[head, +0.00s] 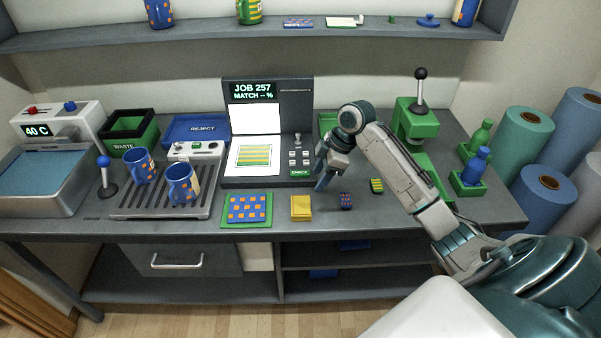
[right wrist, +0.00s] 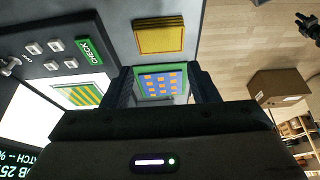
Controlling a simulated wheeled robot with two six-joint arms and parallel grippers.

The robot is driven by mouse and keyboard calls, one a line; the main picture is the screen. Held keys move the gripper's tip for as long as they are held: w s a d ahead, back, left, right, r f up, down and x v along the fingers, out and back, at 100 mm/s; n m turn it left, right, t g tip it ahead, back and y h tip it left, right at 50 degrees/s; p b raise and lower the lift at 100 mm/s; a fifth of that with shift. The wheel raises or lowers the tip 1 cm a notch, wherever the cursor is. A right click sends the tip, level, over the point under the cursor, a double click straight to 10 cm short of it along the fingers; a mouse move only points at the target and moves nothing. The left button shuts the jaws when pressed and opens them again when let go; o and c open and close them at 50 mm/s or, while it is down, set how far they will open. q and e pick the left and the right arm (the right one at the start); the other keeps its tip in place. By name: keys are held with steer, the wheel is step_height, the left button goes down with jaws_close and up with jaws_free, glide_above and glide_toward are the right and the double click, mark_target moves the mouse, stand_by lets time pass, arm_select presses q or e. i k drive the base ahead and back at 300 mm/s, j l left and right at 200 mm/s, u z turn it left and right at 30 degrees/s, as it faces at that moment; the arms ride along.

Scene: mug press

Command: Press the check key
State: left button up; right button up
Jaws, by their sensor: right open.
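The green CHECK key (head: 300,172) sits at the lower right of the dark press console (head: 267,133), below several small grey buttons. It also shows in the right wrist view (right wrist: 90,52), uncovered, to the left of my fingers. My right gripper (head: 322,178) is open and empty, just right of the key in the head view and apart from it. Its fingers (right wrist: 165,88) show in the wrist view with nothing between them but the surface beyond. My left gripper is outside the head view; a small dark shape at the wrist view's top right may be it.
In front of the console lie a patterned sheet on a green mat (head: 268,208), a yellow pad (head: 301,207) and two small patterned blocks. Two mugs (head: 182,184) stand on the rack at left. A green press (head: 416,120) stands behind my right arm. The console screen reads JOB 257, MATCH -- %.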

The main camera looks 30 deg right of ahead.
mark_target(294, 174)
steer(key=l+u, duration=0.1)
steer(key=l, duration=1.2)
